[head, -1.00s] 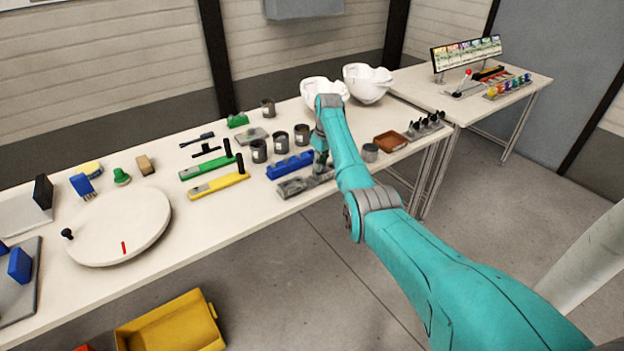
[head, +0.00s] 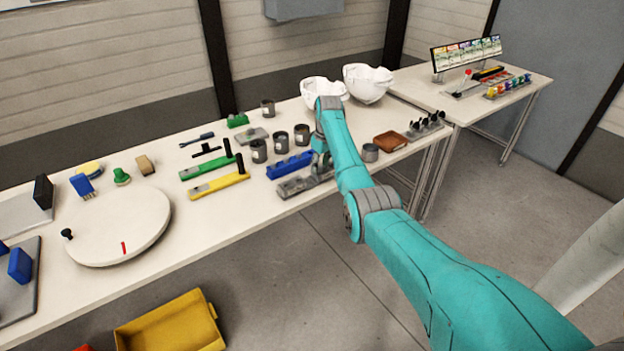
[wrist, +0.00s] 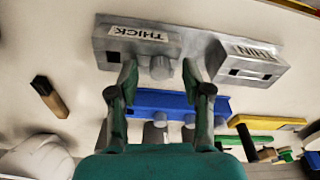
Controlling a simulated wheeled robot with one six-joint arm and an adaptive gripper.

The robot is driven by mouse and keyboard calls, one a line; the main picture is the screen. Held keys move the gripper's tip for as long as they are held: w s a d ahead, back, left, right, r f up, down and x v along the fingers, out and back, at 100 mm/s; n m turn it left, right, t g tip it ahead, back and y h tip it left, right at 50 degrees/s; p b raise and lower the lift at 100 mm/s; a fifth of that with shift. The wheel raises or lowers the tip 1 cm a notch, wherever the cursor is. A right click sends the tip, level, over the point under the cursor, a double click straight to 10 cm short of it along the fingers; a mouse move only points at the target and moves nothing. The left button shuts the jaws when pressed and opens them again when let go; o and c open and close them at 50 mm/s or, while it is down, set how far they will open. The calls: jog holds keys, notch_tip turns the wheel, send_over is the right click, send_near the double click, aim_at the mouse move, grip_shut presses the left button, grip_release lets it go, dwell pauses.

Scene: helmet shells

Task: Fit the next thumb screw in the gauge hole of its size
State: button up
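The grey gauge block (head: 292,188) lies near the front edge of the table. In the wrist view the gauge (wrist: 240,60) shows a THICK label, a second label that seems to read THIN, and dark square openings. My gripper (wrist: 160,72) is at the gauge with its fingers apart. A short grey cylinder (wrist: 161,68) stands between the fingertips, with a gap on each side; I cannot tell whether it is a thumb screw or part of the gauge. Several dark-headed thumb screws (head: 428,121) stand in a rack at the table's right end.
A blue block (head: 291,166) lies just behind the gauge, with dark tins (head: 259,150) behind it. A yellow bar (head: 219,186) lies to the left. A brown tray (head: 390,140) and a grey tin (head: 370,152) are right of my arm. White helmet shells (head: 367,82) stand at the back.

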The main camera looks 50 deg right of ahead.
notch_tip(320, 180, up, 12)
jog(key=s, duration=0.1)
jog(key=shift+s, duration=0.2)
dwell(0.5)
dwell(0.5)
